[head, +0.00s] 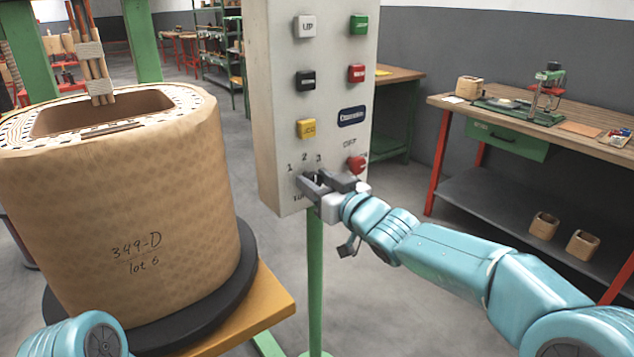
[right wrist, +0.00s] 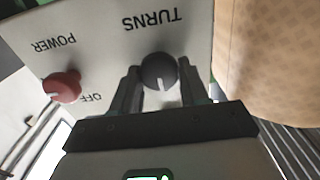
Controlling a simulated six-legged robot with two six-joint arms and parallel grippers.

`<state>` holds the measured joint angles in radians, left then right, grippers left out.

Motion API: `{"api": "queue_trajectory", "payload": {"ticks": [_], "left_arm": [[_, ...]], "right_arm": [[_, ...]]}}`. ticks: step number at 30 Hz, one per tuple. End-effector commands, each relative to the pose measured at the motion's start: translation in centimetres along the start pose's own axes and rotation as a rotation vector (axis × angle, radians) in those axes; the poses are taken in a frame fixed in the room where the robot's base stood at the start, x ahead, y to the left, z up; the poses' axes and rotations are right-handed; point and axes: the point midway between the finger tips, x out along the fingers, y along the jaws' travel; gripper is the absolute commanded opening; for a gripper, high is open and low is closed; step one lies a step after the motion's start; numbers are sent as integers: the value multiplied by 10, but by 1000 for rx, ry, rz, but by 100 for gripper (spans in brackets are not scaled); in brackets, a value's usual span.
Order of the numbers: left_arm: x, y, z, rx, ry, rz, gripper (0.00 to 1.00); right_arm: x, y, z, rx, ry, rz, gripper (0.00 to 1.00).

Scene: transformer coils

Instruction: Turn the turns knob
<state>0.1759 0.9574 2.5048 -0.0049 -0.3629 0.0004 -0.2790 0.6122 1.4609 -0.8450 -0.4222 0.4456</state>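The grey control panel (head: 272,110) stands in the middle of the head view. The dark round turns knob (right wrist: 158,72) is under the word TURNS, with a white pointer mark toward my gripper in the right wrist view. My right gripper (head: 328,182) is at the panel's lower part. In the right wrist view its two fingers (right wrist: 158,80) lie on either side of the knob, closed against it. In the head view the fingers largely hide the knob, below the numbers 1, 2, 3. My left gripper is out of view; only part of my left arm shows at bottom left.
A red power knob (right wrist: 62,87) is close beside the turns knob. Push buttons, including a yellow one (head: 306,128), sit above. A large paper-wrapped coil (head: 120,200) stands left of the panel. A workbench (head: 470,104) stands at the right.

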Motion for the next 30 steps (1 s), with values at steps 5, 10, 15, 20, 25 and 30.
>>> {"api": "queue_trajectory", "payload": {"ticks": [5, 10, 15, 20, 25, 30], "left_arm": [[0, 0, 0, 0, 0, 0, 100], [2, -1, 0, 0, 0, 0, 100], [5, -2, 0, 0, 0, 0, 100], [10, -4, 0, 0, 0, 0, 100], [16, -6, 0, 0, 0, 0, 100], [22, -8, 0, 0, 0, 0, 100]], "right_arm": [[0, 0, 0, -2, 0, 0, 14], [0, 0, 0, -34, 0, 0, 14], [0, -1, 1, -118, 1, -1, 14], [0, -1, 2, -244, 1, -2, 14], [0, -2, 3, -391, 0, -2, 14], [0, -3, 2, -531, 1, -2, 14]]}}
